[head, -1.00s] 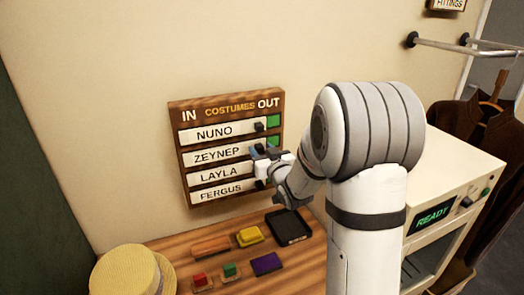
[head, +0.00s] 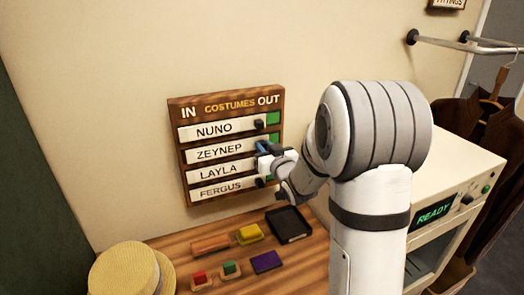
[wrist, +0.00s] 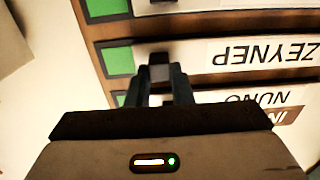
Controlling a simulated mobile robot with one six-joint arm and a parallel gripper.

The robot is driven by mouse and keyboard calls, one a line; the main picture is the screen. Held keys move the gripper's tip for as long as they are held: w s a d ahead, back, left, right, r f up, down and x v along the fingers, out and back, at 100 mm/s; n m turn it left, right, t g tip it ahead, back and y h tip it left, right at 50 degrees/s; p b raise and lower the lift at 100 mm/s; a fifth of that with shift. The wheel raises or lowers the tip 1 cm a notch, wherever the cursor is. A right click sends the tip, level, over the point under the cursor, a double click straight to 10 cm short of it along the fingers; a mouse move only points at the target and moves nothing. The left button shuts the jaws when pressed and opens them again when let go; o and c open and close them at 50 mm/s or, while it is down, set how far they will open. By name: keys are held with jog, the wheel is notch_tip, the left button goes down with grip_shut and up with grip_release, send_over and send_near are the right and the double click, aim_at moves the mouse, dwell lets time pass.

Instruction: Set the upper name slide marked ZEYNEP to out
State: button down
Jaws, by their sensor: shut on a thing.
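The name board (head: 183,170) hangs on the wall, with IN at its left and OUT at its right. The ZEYNEP slide (head: 219,152) is the second row, under NUNO. It shows upside down in the wrist view (wrist: 255,54). My gripper (head: 262,148) is at the right part of this row. In the wrist view my gripper (wrist: 158,75) is shut on the slide's dark knob (wrist: 159,62), a finger on either side. A green patch (wrist: 117,60) shows at the OUT end of the row, beyond a short white stretch.
The NUNO slide (head: 214,131) is just above, the LAYLA slide (head: 218,172) and FERGUS slide (head: 220,190) below. The table underneath holds a straw hat (head: 125,270), a black tray (head: 289,224) and small coloured blocks. A cream machine (head: 455,190) stands at the right.

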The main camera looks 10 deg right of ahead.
jog(key=d+b, duration=0.1)
jog(key=d, duration=0.1)
jog(key=w+d+b, duration=0.1)
jog(key=d, duration=0.1)
jog(key=shift+d, duration=0.4)
jog(key=shift+a, duration=0.1)
jog(key=shift+r, duration=0.1)
jog(key=c, duration=1.4)
grip_release()
jog(key=shift+d, duration=0.2)
jog(key=shift+o, duration=0.6)
jog(key=shift+a, duration=0.1)
jog(key=shift+s, duration=0.1)
jog(key=s+d+b, duration=0.1)
jog(key=s+b, duration=0.1)
jog(key=s, duration=0.5)
jog(key=shift+s+d, duration=0.25)
jog(key=shift+d, duration=0.05)
